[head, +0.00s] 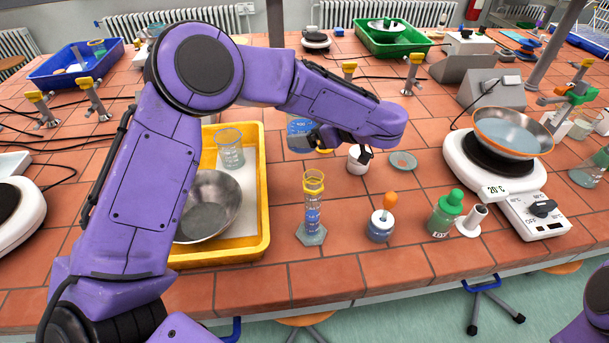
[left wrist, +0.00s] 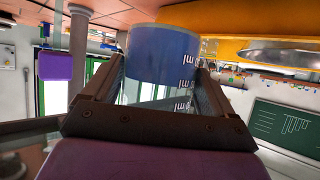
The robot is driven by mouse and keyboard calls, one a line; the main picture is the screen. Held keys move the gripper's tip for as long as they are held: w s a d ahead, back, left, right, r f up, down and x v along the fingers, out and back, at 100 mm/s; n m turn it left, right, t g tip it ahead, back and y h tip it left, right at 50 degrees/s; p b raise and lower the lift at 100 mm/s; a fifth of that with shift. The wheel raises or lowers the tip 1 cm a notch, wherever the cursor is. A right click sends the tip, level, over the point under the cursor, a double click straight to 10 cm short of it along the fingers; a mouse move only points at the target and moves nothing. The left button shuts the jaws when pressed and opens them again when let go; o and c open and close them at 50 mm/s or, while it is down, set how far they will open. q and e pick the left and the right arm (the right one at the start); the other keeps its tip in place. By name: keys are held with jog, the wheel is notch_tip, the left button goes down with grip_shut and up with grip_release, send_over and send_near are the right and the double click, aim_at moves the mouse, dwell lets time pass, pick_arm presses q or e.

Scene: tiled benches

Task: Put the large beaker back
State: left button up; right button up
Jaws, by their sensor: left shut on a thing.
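The large beaker (head: 299,134), with blue liquid and white markings, is held by my left gripper (head: 328,143) above or at the bench, right of the yellow tray (head: 262,200). My arm and gripper hide part of it in the head view. In the left wrist view the beaker (left wrist: 165,55) sits between the two fingers, which are shut on it. I cannot tell whether its base touches the bench. My right gripper is not in view; only a bit of purple arm shows at the lower right.
The tray holds a smaller beaker (head: 230,152) and a metal bowl (head: 208,205). A graduated cylinder (head: 312,215), dropper bottle (head: 381,222) and green-capped bottle (head: 446,213) stand in front. A white jar (head: 358,162) is close right of the gripper. A hot plate (head: 490,178) bears a dish.

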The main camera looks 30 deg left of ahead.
pick_arm(q)
notch_tip(320, 180, down, 8)
jog(key=shift+f+p, duration=0.1)
jog(key=shift+p, duration=0.8)
jog(key=shift+f+p, duration=0.25)
jog(key=shift+p, duration=0.4)
jog(key=shift+f, duration=0.45)
